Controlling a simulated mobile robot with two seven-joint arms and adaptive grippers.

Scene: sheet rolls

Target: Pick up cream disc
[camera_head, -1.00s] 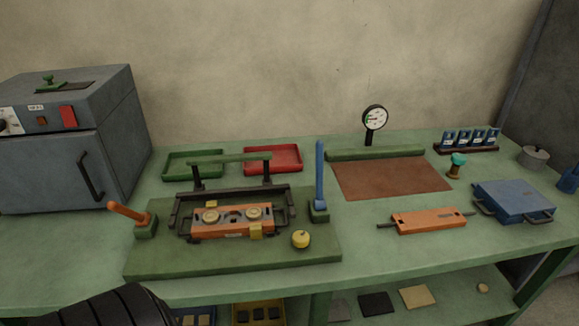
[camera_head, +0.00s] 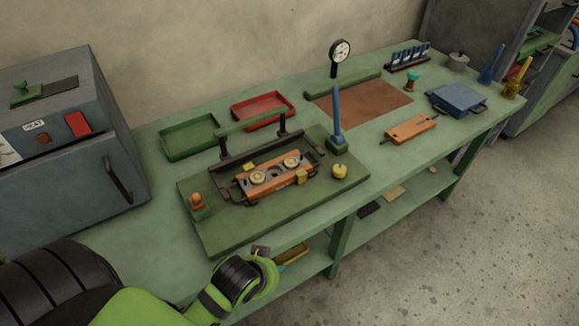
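A small pale tan disc (camera_head: 432,169) shows on the lower shelf under the right part of the bench; it is tiny and its details cannot be made out. Two round cream-yellow pieces, one on the left (camera_head: 258,178) and one on the right (camera_head: 291,162), sit on the orange block in the black frame. My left arm, black and bright green, reaches in from the lower left, in front of the bench. Its fingers cannot be made out. My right gripper is not in view.
The green bench (camera_head: 305,215) carries a grey heater box (camera_head: 60,200), green tray (camera_head: 189,138), red tray (camera_head: 262,110), blue upright lever (camera_head: 337,115), orange plate (camera_head: 408,131) and blue case (camera_head: 456,98). Black and tan squares lie on the lower shelf. The floor (camera_head: 480,240) at right is clear.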

